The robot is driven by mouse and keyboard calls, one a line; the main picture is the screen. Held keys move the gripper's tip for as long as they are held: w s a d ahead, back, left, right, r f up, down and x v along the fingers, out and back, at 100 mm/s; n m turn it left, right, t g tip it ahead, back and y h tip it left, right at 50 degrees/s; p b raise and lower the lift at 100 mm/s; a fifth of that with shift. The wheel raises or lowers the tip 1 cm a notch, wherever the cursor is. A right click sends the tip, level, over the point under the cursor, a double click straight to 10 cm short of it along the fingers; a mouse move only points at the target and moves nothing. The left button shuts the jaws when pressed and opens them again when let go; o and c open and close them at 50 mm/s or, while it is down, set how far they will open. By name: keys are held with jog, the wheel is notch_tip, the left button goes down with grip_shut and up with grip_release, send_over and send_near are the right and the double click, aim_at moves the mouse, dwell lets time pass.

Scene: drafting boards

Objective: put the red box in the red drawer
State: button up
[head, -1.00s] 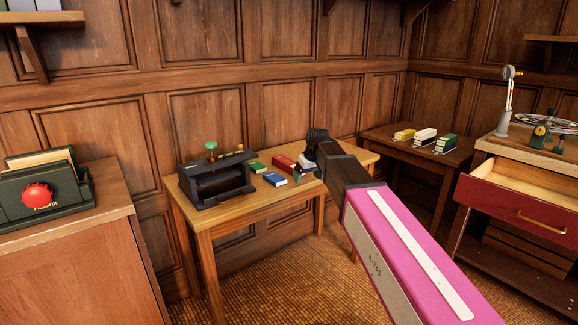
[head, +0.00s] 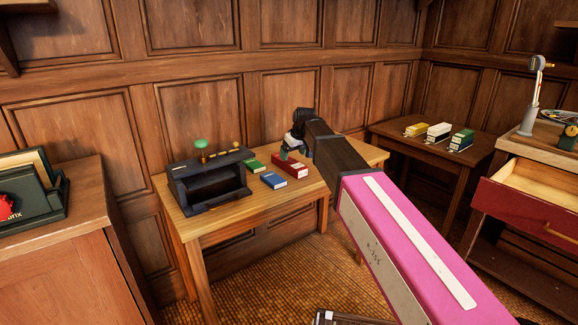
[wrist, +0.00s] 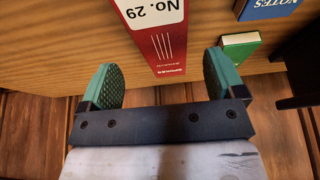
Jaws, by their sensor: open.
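The red box (head: 290,166) lies on the light wooden table, beside a blue book and a green book. In the wrist view the red box (wrist: 161,38) shows its white label "No. 29" and its red end, which points between my fingertips. My gripper (wrist: 158,82) is open, with a green pad on each side of the box's near end; nothing is gripped. In the head view my gripper (head: 290,148) is just behind the box, partly hidden by my arm. The red drawer (head: 522,210) at the right is pulled open, and its visible inside looks empty.
A blue book (head: 273,180) and a green book (head: 253,167) lie left of the box. A dark machine (head: 210,183) stands on the table's left. A darker table (head: 400,128) behind holds several small boxes. A cabinet (head: 60,240) stands at far left.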

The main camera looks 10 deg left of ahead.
aim_at(289, 161)
jog(key=shift+a+x, duration=0.1)
jog(key=shift+x, duration=1.5)
jog(key=shift+a+x, duration=0.15)
jog(key=shift+x, duration=1.4)
jog(key=shift+r, duration=0.1)
jog(key=c, duration=1.2)
jog(key=shift+r, duration=0.1)
